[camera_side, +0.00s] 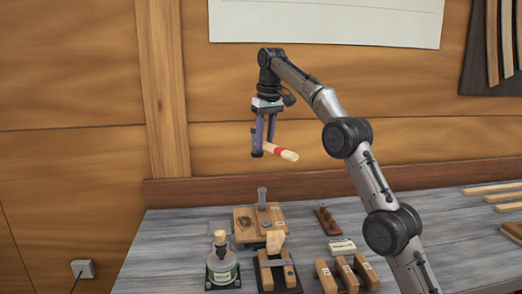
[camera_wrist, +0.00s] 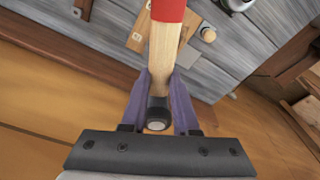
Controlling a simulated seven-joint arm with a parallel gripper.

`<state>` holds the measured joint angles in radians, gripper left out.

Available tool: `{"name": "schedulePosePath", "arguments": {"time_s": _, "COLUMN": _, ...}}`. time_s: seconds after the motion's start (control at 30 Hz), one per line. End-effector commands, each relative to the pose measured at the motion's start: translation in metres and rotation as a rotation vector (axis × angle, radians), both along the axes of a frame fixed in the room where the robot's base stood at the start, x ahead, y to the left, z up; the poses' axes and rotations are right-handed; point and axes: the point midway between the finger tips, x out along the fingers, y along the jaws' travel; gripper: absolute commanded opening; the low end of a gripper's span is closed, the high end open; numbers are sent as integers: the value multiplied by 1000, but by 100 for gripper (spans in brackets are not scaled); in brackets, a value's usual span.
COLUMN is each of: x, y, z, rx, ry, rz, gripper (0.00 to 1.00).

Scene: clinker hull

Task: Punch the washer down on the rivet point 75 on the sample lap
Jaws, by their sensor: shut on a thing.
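My gripper (camera_side: 263,148) is raised well above the bench, shut on a hammer with a pale wooden handle (camera_side: 285,152) and a red band. In the wrist view the hammer's dark head (camera_wrist: 158,113) sits between the two purple fingers, with the handle pointing away toward the top. A wooden board (camera_side: 243,216), which looks like the sample lap, lies on the bench below. A grey metal punch (camera_side: 262,197) stands upright on it. I cannot make out the washer, the rivet point or the number 75.
A labelled bottle (camera_side: 222,268) with a cork stands front left of the board. A wooden clamp-like fixture (camera_side: 278,270), several wooden blocks (camera_side: 346,274) and a dark rack (camera_side: 327,220) stand nearby. The air around my gripper is clear; the wooden wall is behind.

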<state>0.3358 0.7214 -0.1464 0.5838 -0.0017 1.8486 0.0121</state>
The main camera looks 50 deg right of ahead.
Motion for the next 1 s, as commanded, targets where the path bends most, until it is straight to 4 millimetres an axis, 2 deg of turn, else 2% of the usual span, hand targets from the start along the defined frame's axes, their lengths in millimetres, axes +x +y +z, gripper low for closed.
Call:
{"name": "schedulePosePath", "arguments": {"time_s": 0.13, "x": 5, "y": -19, "z": -3, "rx": -7, "ry": -20, "rz": -30, "gripper": 0}}
{"name": "schedulePosePath", "arguments": {"time_s": 0.33, "x": 5, "y": -26, "z": -9, "rx": -12, "ry": -33, "rz": -41, "gripper": 0}}
{"name": "schedulePosePath", "arguments": {"time_s": 0.57, "x": 5, "y": -28, "z": -15, "rx": -17, "ry": -43, "rz": -46, "gripper": 0}}
{"name": "schedulePosePath", "arguments": {"time_s": 0.8, "x": 5, "y": -28, "z": -33, "rx": -16, "ry": -41, "rz": -46, "gripper": 0}}
{"name": "schedulePosePath", "arguments": {"time_s": 1.0, "x": 5, "y": -28, "z": -40, "rx": -17, "ry": -44, "rz": -45, "gripper": 0}}
